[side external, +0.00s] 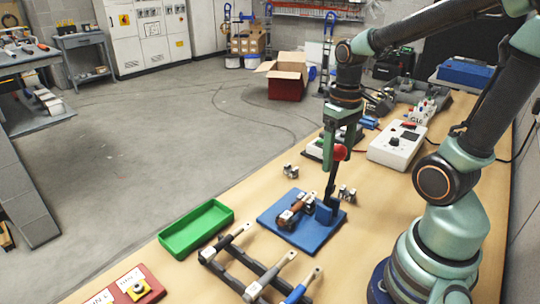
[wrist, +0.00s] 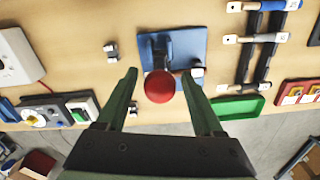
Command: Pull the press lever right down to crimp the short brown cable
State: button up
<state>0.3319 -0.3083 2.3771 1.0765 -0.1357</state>
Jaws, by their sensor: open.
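The press stands on a blue base plate (side external: 278,235), also seen in the wrist view (wrist: 190,45). Its black lever (side external: 331,178) stands up nearly upright and ends in a red ball knob (side external: 340,153). My gripper (side external: 332,150) is open and points down at the knob. In the wrist view the red knob (wrist: 159,88) shows between the two green fingers, with a gap on each side.
A green tray (side external: 196,230) and a rack with several handled tools (side external: 262,268) are left and front of the press. Small metal pieces (side external: 290,171) lie near the plate. A white box (side external: 397,145) with a dial stands behind to the right.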

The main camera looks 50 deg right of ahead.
jog(key=shift+f, duration=0.9)
grip_shut()
jog(key=shift+a, duration=0.1)
dwell(0.8)
